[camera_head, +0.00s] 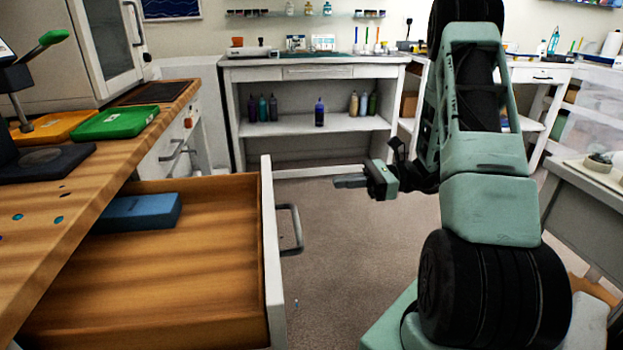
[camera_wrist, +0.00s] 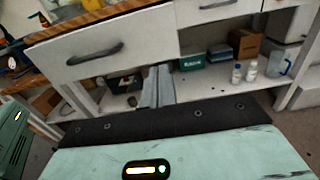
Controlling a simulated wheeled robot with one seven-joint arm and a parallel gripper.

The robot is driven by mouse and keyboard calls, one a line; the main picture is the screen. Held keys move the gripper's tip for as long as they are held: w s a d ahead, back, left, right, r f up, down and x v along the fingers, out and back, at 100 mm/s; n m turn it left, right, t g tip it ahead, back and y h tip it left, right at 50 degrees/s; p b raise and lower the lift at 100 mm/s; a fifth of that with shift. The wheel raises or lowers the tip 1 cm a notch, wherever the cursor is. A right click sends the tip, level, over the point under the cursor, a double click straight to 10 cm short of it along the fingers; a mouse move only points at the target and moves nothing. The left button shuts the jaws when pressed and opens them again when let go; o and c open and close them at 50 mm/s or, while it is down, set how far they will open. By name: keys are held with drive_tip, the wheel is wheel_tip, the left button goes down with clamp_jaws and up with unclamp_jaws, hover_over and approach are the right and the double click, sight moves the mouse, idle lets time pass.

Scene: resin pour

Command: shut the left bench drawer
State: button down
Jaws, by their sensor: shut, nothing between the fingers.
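The left bench drawer (camera_head: 190,265) is pulled far out from under the wooden bench top, at the lower left of the head view. Its white front (camera_head: 268,255) carries a grey bar handle (camera_head: 291,230). A blue block (camera_head: 140,211) lies inside near the back. My gripper (camera_head: 340,181) is shut and empty, pointing left beyond the handle and apart from it. In the wrist view, my gripper's closed fingers (camera_wrist: 158,88) lie below a white drawer front with a dark handle (camera_wrist: 95,53); I cannot tell for sure that this is the same drawer.
The wooden bench top (camera_head: 75,205) holds a green tray (camera_head: 115,121) and a dark flat device. A white shelf unit (camera_head: 310,125) with bottles stands at the back. Another table (camera_head: 590,185) is at the right.

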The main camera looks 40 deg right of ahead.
sight(148, 198)
drive_tip(key=b+x, duration=0.1)
drive_tip(key=x, duration=1.2)
drive_tip(key=shift+b, duration=0.4)
drive_tip(key=shift+w+a, duration=0.1)
drive_tip(key=shift+a, duration=0.05)
drive_tip(key=p+x, duration=0.3)
drive_tip(key=x, duration=2.5)
drive_tip(key=shift+w+a+f, duration=0.1)
drive_tip(key=shift+w+a, duration=0.35)
drive_tip(key=shift+a, duration=0.1)
drive_tip(key=shift+a+r, duration=0.1)
drive_tip(key=shift+r, duration=0.15)
